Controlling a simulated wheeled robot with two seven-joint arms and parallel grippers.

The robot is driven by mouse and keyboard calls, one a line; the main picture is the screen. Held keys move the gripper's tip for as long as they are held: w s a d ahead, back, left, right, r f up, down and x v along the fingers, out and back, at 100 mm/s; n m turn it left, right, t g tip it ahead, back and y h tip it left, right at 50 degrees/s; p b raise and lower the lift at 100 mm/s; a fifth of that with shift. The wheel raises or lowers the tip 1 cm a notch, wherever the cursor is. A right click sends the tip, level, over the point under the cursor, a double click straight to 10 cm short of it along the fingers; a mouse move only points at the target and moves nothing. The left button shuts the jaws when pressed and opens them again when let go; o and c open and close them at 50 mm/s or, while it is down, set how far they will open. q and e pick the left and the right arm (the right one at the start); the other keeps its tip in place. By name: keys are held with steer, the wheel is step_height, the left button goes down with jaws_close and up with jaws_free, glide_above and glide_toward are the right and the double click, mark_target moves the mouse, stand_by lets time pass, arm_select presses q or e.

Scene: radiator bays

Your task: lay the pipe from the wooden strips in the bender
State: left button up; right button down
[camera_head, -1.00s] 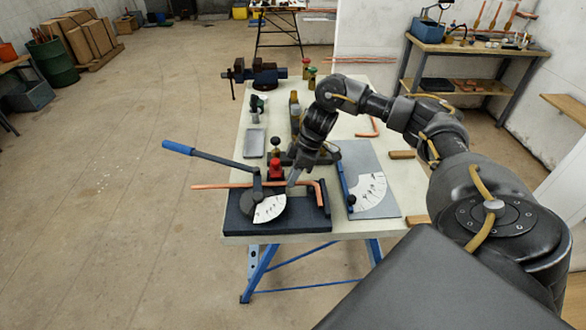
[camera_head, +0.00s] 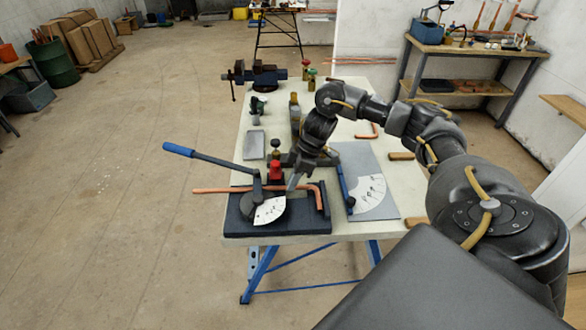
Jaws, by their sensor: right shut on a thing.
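The copper pipe (camera_head: 221,189) lies along the bender, its straight end sticking out past the left side and its bent end (camera_head: 319,196) near the bender's right side. The bender (camera_head: 236,219) has a dark base, a white dial (camera_head: 270,210) and a lever with a blue grip (camera_head: 179,149) pointing up and left. My right gripper (camera_head: 292,187) reaches down just right of the red part of the bender and is shut on the pipe. Its fingertips are small and partly hidden. The wooden strips (camera_head: 402,156) at the table's right are bare. My left gripper is not in view.
A grey plate with a white angle scale (camera_head: 371,191) lies right of the bender. A vise (camera_head: 262,76) stands at the table's far end. Another bent copper piece (camera_head: 371,131) lies behind my forearm. A shelf bench (camera_head: 470,47) stands at the back right.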

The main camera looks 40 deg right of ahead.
steer(key=c, duration=1.4)
jaws_free()
steer(key=shift+o, duration=0.2)
steer(key=shift+d+r, duration=0.15)
steer(key=shift+r, duration=0.05)
steer(key=w+v, duration=0.1)
steer(key=v, duration=0.9)
steer(key=shift+s+r+p, duration=0.15)
steer(key=shift+s+p, duration=0.3)
steer(key=shift+s, duration=0.1)
